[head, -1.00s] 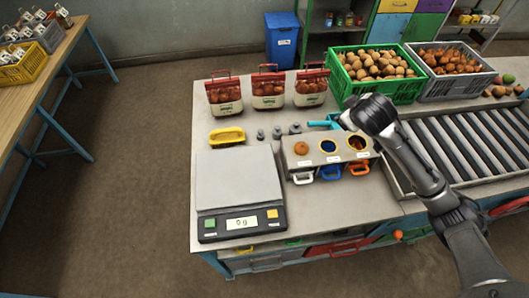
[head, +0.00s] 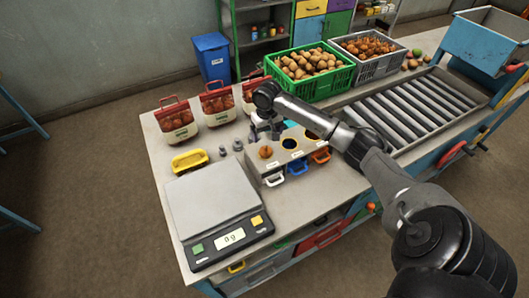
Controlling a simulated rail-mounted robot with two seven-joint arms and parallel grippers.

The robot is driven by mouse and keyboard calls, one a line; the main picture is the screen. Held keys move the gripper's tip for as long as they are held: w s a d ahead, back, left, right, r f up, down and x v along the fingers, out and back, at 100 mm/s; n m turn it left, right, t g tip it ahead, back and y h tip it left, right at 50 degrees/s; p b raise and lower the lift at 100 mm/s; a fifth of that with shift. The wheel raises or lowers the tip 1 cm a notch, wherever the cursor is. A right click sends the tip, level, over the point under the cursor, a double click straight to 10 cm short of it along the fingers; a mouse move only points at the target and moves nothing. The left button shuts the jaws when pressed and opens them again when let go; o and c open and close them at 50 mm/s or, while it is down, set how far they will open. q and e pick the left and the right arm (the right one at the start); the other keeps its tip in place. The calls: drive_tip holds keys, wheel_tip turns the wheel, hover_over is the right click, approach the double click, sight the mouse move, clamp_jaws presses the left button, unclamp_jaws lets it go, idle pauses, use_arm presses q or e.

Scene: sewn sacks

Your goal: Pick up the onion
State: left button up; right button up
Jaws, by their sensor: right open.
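A small round orange-brown onion (head: 265,152) sits at the left opening of a grey block with three openings (head: 277,166). My right gripper (head: 265,133) points down just behind the onion in the picture. It is open, and nothing shows between its fingers. The exact gap between the fingers and the onion is hard to tell. More onions lie in a grey crate (head: 378,68) at the back. My left gripper is not in view.
A scale (head: 213,205) reading 0 g stands in front left. Netted sacks (head: 177,122), a yellow-handled item (head: 189,160) and small grey weights (head: 237,145) are nearby. A green potato crate (head: 327,92) stands behind, a roller conveyor (head: 415,112) to the right.

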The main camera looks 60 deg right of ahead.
sight(266, 147)
wheel_tip(266, 147, down, 4)
drive_tip(key=shift+f, duration=0.25)
wheel_tip(266, 147, down, 4)
drive_tip(key=shift+a+f, duration=0.15)
drive_tip(key=shift+f, duration=0.5)
drive_tip(key=shift+c, duration=0.2)
drive_tip(key=c, duration=1.1)
drive_tip(key=shift+o, duration=0.2)
drive_tip(key=shift+r, duration=0.1)
